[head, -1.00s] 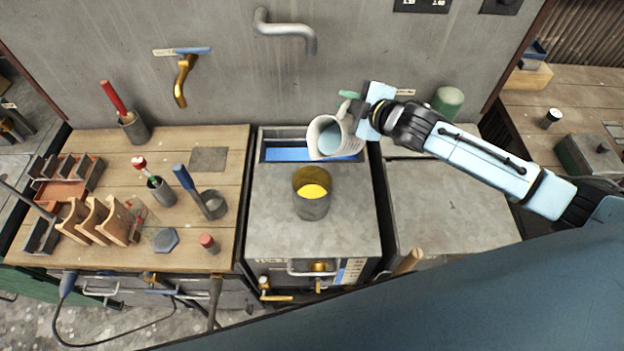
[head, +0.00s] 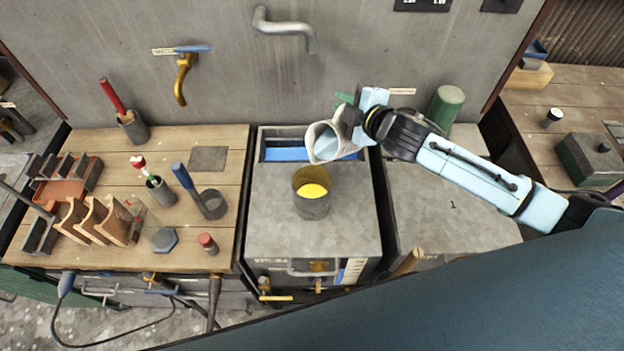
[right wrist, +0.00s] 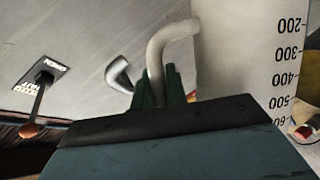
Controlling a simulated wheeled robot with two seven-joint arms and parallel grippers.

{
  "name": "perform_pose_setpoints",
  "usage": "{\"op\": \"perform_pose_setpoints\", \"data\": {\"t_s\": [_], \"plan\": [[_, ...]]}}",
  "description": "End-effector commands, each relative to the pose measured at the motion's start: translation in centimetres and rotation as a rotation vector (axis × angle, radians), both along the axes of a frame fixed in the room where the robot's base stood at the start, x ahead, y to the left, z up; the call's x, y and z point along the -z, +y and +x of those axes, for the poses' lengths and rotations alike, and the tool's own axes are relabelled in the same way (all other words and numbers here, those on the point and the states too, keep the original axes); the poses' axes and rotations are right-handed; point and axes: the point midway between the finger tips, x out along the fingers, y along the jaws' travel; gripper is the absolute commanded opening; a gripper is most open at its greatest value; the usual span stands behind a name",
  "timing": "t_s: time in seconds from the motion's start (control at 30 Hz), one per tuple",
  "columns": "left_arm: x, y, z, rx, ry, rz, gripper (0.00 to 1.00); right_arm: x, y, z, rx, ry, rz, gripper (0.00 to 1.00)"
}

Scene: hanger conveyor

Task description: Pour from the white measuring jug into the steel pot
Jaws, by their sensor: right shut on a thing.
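The white measuring jug (head: 318,150) is held in the air by my right gripper (head: 350,112), behind and above the steel pot. The jug is tilted, its mouth toward the front left, and bluish-grey contents show inside. In the right wrist view its white side with printed marks (right wrist: 270,60) fills the right, and the fingers (right wrist: 160,88) are shut on its handle. The steel pot (head: 312,206) stands upright on the grey metal cabinet top, with yellow contents inside. No stream shows between jug and pot. My left gripper is not in view.
A blue-lined basin (head: 285,154) lies behind the pot, under a wall spout (head: 288,28). The wooden bench (head: 100,170) at left holds tools in cups and a rack. A green cylinder (head: 446,104) stands at the back right. The right cabinet top (head: 455,210) is mostly clear.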

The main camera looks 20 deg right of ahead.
Motion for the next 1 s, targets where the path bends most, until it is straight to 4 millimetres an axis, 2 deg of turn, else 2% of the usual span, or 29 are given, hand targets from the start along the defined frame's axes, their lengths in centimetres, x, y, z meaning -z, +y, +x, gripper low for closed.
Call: {"op": "perform_pose_setpoints", "data": {"t_s": [1.0], "plan": [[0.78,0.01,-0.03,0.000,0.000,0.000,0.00,0.01,1.00,-0.53,0.002,-0.071,-0.115,0.00]]}}
